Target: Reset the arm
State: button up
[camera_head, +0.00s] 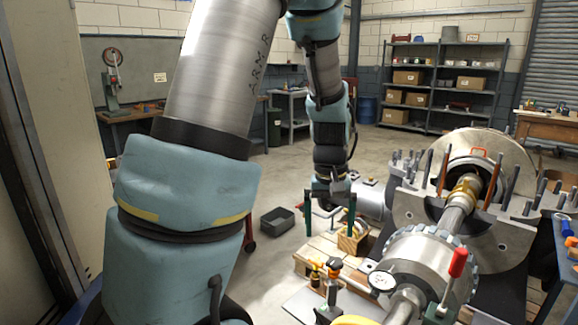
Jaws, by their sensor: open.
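My arm reaches down from the top of the view, and my gripper (329,228) points downward near the middle. Its two greenish fingers are spread wide apart, and I see nothing held between them. It hangs just left of a small wooden box (354,243), with the right finger overlapping the box in the picture. I cannot tell whether they touch. The open lower half of the split casing (497,243) stands at the right, with a metal shaft (458,214) lying along it and upright studs along its rim.
A wooden pallet (318,246) lies below my gripper. A dial gauge (382,281) and a red-handled part (457,263) stand by the shaft in front. Shelves (441,88) stand behind. Floor is clear toward the back.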

jog(key=s+a, duration=0.3)
jog(key=a, duration=0.5)
jog(key=s+a+r+t, duration=0.1)
jog(key=s+a, duration=0.1)
jog(key=a, duration=0.6)
jog(key=shift+s+a+r, duration=0.3)
jog(key=shift+s+a, duration=0.05)
jog(key=shift+s, duration=0.05)
dwell(0.3)
jog(key=m+g+p, duration=0.1)
jog(key=m+p, duration=0.1)
jog(key=m, duration=0.2)
send_over(382, 279)
notch_tip(382, 279, down, 4)
jog(key=r, duration=0.1)
jog(key=shift+y, duration=0.3)
notch_tip(382, 279, down, 11)
jog(key=shift+f+p, duration=0.15)
jog(key=shift+p, duration=0.4)
